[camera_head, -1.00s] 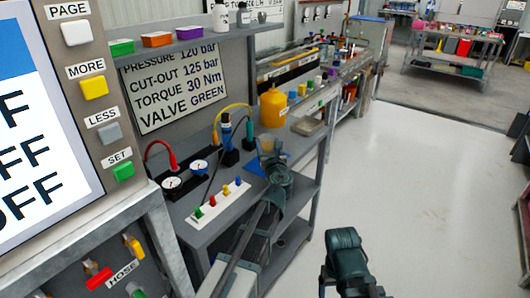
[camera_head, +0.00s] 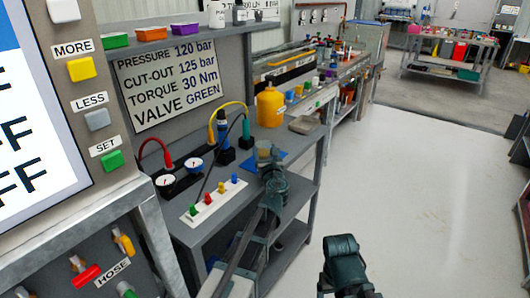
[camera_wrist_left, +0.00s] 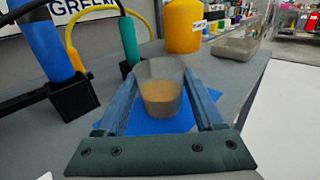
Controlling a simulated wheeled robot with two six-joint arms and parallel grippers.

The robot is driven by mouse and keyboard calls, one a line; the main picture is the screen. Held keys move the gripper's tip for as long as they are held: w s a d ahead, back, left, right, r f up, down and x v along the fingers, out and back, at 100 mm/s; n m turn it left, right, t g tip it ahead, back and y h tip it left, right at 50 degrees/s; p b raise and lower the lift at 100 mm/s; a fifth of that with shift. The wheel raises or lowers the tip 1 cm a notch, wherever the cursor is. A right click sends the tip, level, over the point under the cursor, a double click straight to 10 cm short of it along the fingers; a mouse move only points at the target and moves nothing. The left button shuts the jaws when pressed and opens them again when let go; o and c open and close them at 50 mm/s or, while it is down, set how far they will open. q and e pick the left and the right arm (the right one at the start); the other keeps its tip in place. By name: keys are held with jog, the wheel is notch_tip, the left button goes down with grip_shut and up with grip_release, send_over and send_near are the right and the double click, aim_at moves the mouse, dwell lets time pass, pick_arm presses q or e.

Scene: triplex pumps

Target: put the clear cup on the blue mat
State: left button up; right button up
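The clear cup (camera_wrist_left: 161,88), with an amber content, stands between the two fingers of my left gripper (camera_wrist_left: 162,92) in the left wrist view. The fingers reach both sides of the cup and appear to touch it. The cup is over the blue mat (camera_wrist_left: 150,127); whether its base rests on the mat is hard to tell. In the head view, my left gripper (camera_head: 268,163) is at the mat (camera_head: 291,158) on the grey bench, partly hiding the cup (camera_head: 265,150). My right gripper (camera_head: 342,283) is low in the head view, away from the bench; its fingers do not show clearly.
A yellow bottle (camera_head: 270,107) and a grey tray (camera_head: 304,125) stand behind the mat. Black sockets with blue and green plugs (camera_head: 222,122) are left of it. A white strip with coloured pegs (camera_head: 214,202) lies nearer. Floor to the right is clear.

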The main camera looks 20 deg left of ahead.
pick_arm(q)
jog(key=o, duration=0.5)
jog(key=shift+c, duration=0.2)
jog(key=shift+r, duration=0.2)
jog(key=v, duration=1.2)
jog(key=x, duration=1.1)
jog(key=shift+w, duration=0.15)
jog(key=shift+w+a+f, duration=0.15)
jog(key=shift+w+a, duration=0.05)
jog(key=shift+w, duration=0.15)
